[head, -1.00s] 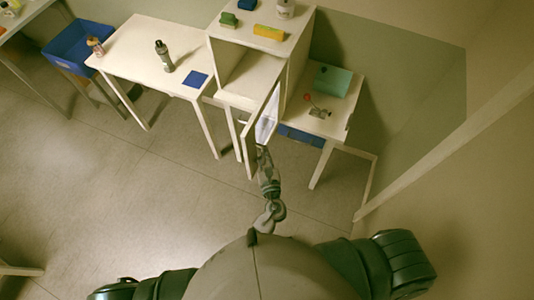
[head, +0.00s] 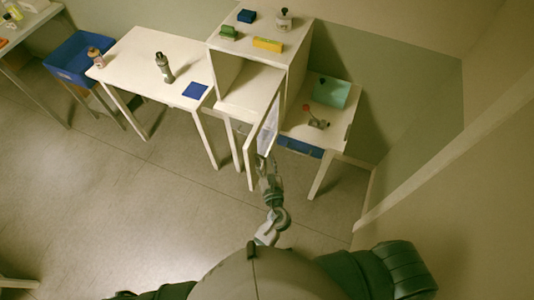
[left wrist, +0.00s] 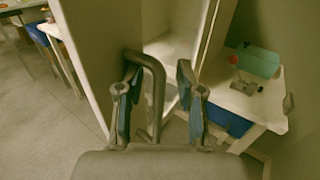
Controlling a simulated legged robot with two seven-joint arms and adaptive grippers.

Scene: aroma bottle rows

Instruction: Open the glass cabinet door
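The white cabinet (head: 297,75) stands between two tables. Its door (head: 251,165) stands ajar, swung out from the front toward me, with a pale pane in its frame. In the left wrist view the door edge (left wrist: 84,60) is on the left, with the cabinet interior visible beyond. A dark bent bar handle (left wrist: 157,90) is on the door. My left gripper (head: 264,162) is at the door's lower part. In the left wrist view, my left gripper's fingers (left wrist: 158,105) are apart with the handle between them; I see no firm grip. My right gripper is out of view.
A white table (head: 140,62) with a grey bottle (head: 164,68) and blue mat stands left. A small right table (head: 335,128) holds a green box (head: 332,90) and a red-topped item. A blue bin (head: 75,60) is far left. A wall closes the right. Floor is clear front left.

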